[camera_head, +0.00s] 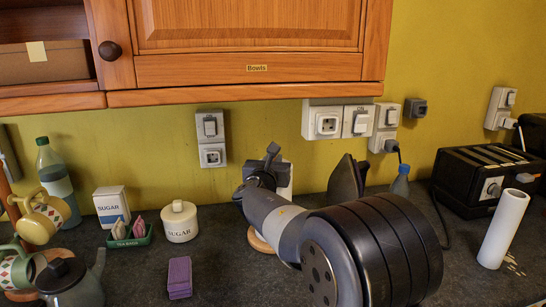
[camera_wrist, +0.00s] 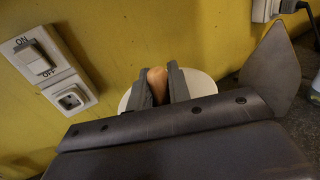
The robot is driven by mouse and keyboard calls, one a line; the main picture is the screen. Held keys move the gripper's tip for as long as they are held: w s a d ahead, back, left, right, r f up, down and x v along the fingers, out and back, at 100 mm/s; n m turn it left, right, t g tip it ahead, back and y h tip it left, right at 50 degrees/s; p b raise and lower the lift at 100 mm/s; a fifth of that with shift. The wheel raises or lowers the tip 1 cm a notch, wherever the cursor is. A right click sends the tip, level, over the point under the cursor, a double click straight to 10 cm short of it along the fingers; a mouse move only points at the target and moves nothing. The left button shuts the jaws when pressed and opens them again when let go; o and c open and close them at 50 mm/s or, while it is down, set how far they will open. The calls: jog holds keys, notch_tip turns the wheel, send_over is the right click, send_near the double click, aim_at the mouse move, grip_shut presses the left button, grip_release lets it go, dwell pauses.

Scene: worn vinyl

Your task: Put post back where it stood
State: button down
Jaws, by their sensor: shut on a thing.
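The post shows its rounded wooden top (camera_wrist: 156,80) in the wrist view, between the two grey fingers of my gripper (camera_wrist: 161,84). My gripper is shut on it. A white round shape (camera_wrist: 200,84), which looks like the end of a paper roll, lies behind and around the fingers. In the head view my gripper (camera_head: 268,165) is near the wall, in front of a white upright roll (camera_head: 286,178). A round wooden base (camera_head: 259,240) shows below, partly hidden by my arm. The lower part of the post is hidden, so I cannot tell whether it touches the base.
A dark pointed object (camera_head: 346,183) and a blue-grey bottle (camera_head: 400,182) stand right of my gripper. A white roll (camera_head: 503,228) and black toaster (camera_head: 485,172) are farther right. A sugar jar (camera_head: 180,221) and purple sponge (camera_head: 180,277) are left. The wooden cupboard (camera_head: 250,70) hangs above.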

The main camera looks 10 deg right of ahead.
jog(key=shift+r, duration=0.25)
jog(key=shift+f, duration=0.1)
jog(key=c, duration=1.7)
grip_release()
jog(key=shift+f, duration=0.25)
jog(key=shift+c, duration=0.2)
jog(key=o, duration=0.4)
jog(key=shift+r, duration=0.1)
jog(key=b+v, duration=0.1)
jog(key=v, duration=1.1)
jog(key=shift+s, duration=0.1)
